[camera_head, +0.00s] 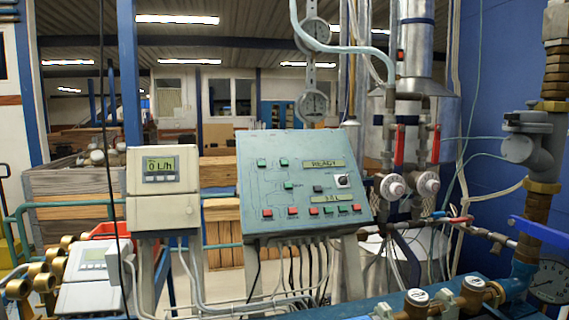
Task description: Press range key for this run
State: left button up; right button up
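A grey-green control panel (258,178) stands tilted back in the middle of the view. Its upper display (324,163) appears to read "READY". A smaller lower display (331,198) shows characters too small to read surely. Several green keys, including one at the upper left (261,162), sit on the panel's left half. A bottom row holds red keys (267,213) at left and green keys (342,209) at right. A round knob (342,181) sits on a white plate. Key labels are too small to read, so I cannot tell which is the range key. Neither gripper is in view.
A grey meter box (163,205) left of the panel reads about "0 l/h". Cables hang below the panel. Pipes and round valves (393,188) stand close on its right.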

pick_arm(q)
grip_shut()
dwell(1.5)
